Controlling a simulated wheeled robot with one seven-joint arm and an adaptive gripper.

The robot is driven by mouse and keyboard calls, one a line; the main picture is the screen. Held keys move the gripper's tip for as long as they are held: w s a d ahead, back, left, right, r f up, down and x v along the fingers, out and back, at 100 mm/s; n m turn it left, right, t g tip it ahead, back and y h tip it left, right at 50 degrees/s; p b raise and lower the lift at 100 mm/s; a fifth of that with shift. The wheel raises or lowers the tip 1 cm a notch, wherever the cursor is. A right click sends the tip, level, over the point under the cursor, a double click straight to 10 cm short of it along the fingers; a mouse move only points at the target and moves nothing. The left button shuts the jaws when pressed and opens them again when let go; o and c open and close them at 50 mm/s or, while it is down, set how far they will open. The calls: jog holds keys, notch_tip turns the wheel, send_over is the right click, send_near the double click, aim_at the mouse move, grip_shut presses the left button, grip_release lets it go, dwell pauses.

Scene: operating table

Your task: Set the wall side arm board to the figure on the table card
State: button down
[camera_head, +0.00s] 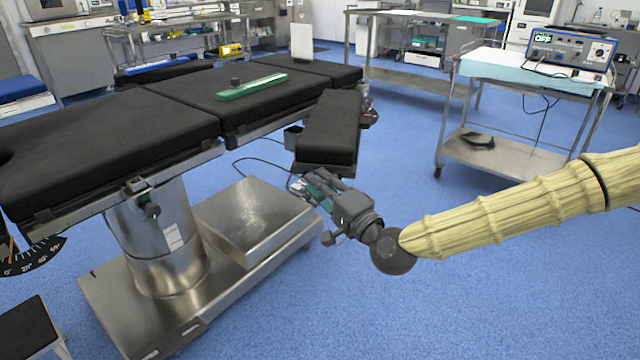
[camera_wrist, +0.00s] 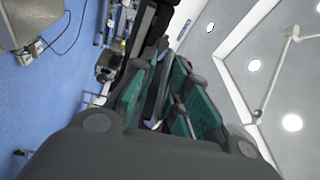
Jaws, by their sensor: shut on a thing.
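The near arm board (camera_head: 330,128) is a black padded board at the near side of the operating table (camera_head: 120,125). It points out towards me. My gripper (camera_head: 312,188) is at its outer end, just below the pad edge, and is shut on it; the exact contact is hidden. In the wrist view, the green finger pads (camera_wrist: 186,100) frame a dark edge of it. A second black board (camera_head: 125,79) with a blue strip lies along the far side. A white card (camera_head: 302,42) stands on the table's far part; its figure is not readable from here.
A green strip (camera_head: 252,87) with a dark knob lies on the table top. A dial scale (camera_head: 30,258) is at lower left. The steel table base (camera_head: 250,220) is below. A cart (camera_head: 500,150) with a blue monitor (camera_head: 570,48) stands right. Blue floor between is clear.

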jog(key=shift+w+d+r, duration=0.1)
jog(key=shift+w+r, duration=0.2)
jog(key=shift+r, duration=0.4)
jog(key=c, duration=1.6)
grip_release()
jog(key=shift+o, duration=0.2)
jog(key=shift+s+f, duration=0.3)
jog(key=shift+f, duration=0.2)
jog(key=v, duration=1.2)
